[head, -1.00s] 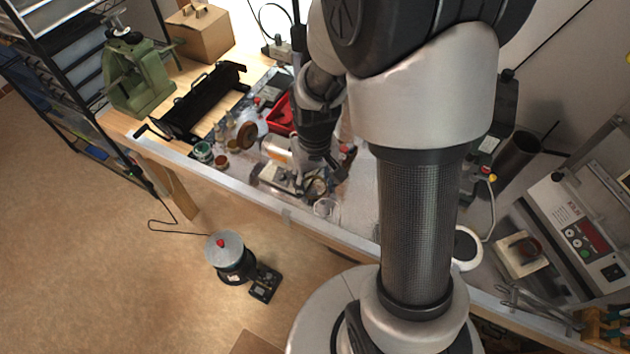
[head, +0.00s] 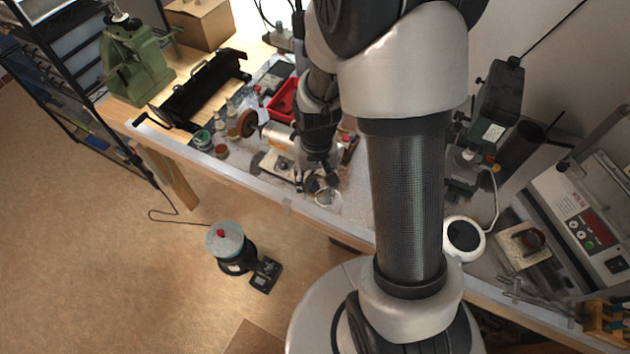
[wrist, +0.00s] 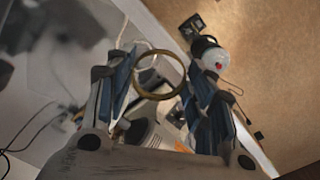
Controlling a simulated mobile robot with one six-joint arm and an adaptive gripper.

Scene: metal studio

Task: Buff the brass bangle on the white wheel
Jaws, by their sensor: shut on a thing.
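The brass bangle (wrist: 158,97) is a thin gold ring between the fingertips of my gripper (wrist: 160,82) in the wrist view. My gripper is shut on it, and the ring stands out past the fingertips. In the head view my gripper (head: 318,178) points down over the bench near its front edge, just right of a polishing motor (head: 278,137) with a silver and copper-coloured body. A brown wheel (head: 246,123) is on the motor's left end. I cannot make out the white wheel clearly; my gripper and forearm cover the motor's right side.
Small jars (head: 202,139) and a red tray (head: 284,98) crowd the motor. A lidded drum machine (head: 228,245) stands on the floor.

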